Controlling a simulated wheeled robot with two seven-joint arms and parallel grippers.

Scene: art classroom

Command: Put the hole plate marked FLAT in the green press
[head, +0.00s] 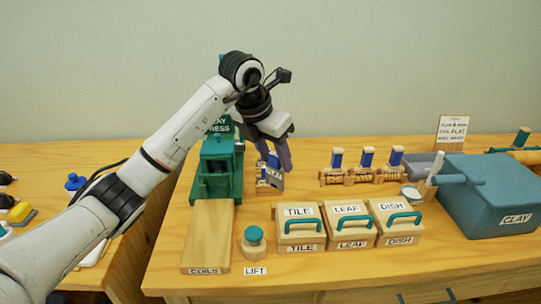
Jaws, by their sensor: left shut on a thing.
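The green press (217,170) stands left of centre on the table, with a sign reading "PRESS" partly hidden behind my arm. My left gripper (272,165) is just right of the press, pointing down and shut on a hole plate (268,178) with a blue grip and a pale label. The label is too small to read, so I cannot tell whether it says FLAT. The plate is beside the press, not in it. Several similar blue-topped plates stand in a wooden rack (350,178) to the right. My right gripper is not in view.
A wooden coils board (207,238) lies in front of the press, with a teal-topped knob (254,242) beside it. Boxes marked TILE (300,228), LEAF (349,226) and DISH (398,222) line the front. A large blue clay bin (495,190) stands right.

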